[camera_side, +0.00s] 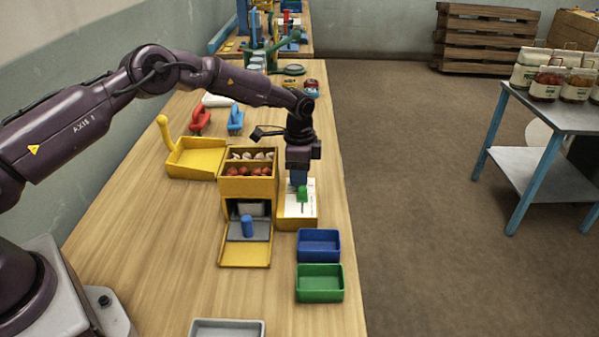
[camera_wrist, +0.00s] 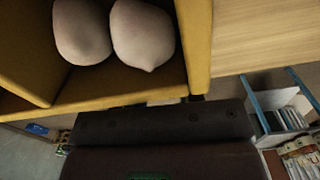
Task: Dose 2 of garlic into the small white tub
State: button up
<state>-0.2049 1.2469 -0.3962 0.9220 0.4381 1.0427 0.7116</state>
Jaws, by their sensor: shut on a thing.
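A yellow dispenser box (camera_side: 249,187) stands on the bench with pale garlic bulbs (camera_side: 251,156) in its back compartment and red ones in front. Two pale bulbs (camera_wrist: 143,34) show in a yellow compartment in the wrist view. My gripper (camera_side: 300,184) points down just right of the dispenser, shut on a green handle (camera_side: 302,195) above a white-topped yellow base (camera_side: 297,222). Its fingertips are hard to make out. A pale grey-white tray (camera_side: 227,323) is cut off at the bottom edge; I cannot tell whether it is the small white tub.
A blue-handled grey piece (camera_side: 247,228) sits in the dispenser's lower opening. Blue (camera_side: 318,244) and green (camera_side: 320,282) trays stand in front at right. A yellow scoop-like pan (camera_side: 195,157) and red and blue handled tools lie behind at left.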

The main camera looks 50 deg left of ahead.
jog(key=shift+w+r+m, duration=0.1)
jog(key=shift+r+m, duration=0.05)
jog(key=shift+m, duration=1.05)
jog(key=o, duration=0.6)
jog(key=shift+o, duration=0.2)
notch_tip(320, 180, up, 13)
